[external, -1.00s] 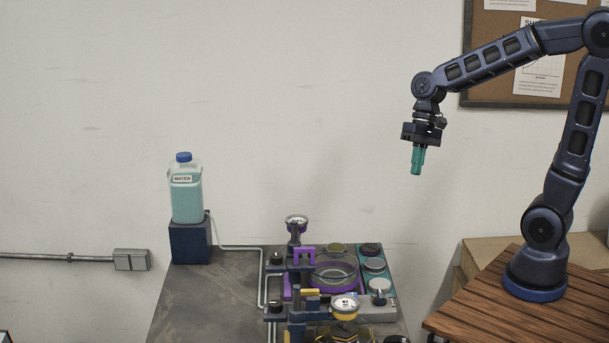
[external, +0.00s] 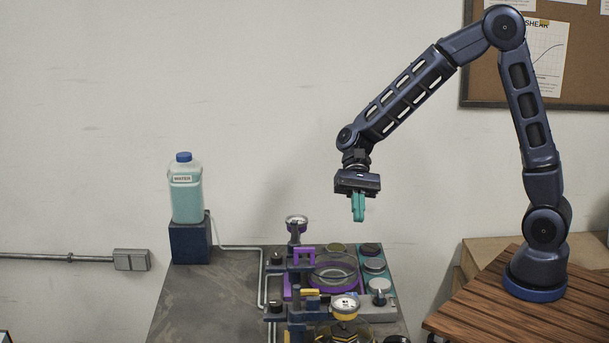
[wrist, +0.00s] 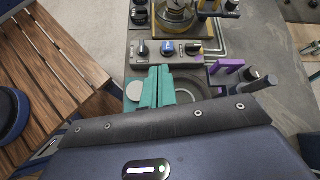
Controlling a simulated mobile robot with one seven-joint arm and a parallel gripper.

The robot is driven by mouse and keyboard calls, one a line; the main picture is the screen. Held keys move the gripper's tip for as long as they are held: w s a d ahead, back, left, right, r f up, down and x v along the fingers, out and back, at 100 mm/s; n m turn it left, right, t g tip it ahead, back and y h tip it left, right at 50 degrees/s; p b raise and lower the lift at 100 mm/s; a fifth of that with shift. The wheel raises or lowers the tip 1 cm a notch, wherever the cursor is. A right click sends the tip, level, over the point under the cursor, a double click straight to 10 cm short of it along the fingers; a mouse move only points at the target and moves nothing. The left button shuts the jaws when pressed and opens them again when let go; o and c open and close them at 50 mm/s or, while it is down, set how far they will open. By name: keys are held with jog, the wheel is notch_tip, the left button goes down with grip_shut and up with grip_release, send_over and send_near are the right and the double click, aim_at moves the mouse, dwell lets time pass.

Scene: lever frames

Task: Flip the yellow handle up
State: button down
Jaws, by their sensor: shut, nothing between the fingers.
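A yellow part at the top of the wrist view (wrist: 232,5) seems to be the same handle, partly cut off by the edge. My gripper (external: 358,208) has teal fingers pointing down. It hangs in the air above and to the right of the handle, well apart from it. In the wrist view the fingers (wrist: 155,88) are together and empty.
A water jug (external: 186,192) stands at the back left. The bench's left part is clear.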

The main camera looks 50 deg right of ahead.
jog(key=a+f+m+g+y, duration=0.2)
jog(key=a+f, duration=0.1)
jog(key=a, duration=0.6)
jog(key=shift+f+g, duration=0.3)
jog(key=shift+f, duration=0.05)
jog(key=shift+s, duration=0.1)
send_near(341, 294)
jog(key=s+a+f, duration=0.1)
jog(key=f, duration=0.1)
jog(key=s+a+f, duration=0.1)
jog(key=f, duration=0.2)
jog(key=s+a+f, duration=0.1)
jog(key=s+f, duration=0.1)
jog(key=shift+a+f, duration=0.15)
jog(key=shift+a, duration=0.25)
jog(key=shift+r, duration=2.6)
jog(key=v, duration=2)
jog(key=shift+f, duration=0.3)
jog(key=shift+d, duration=0.15)
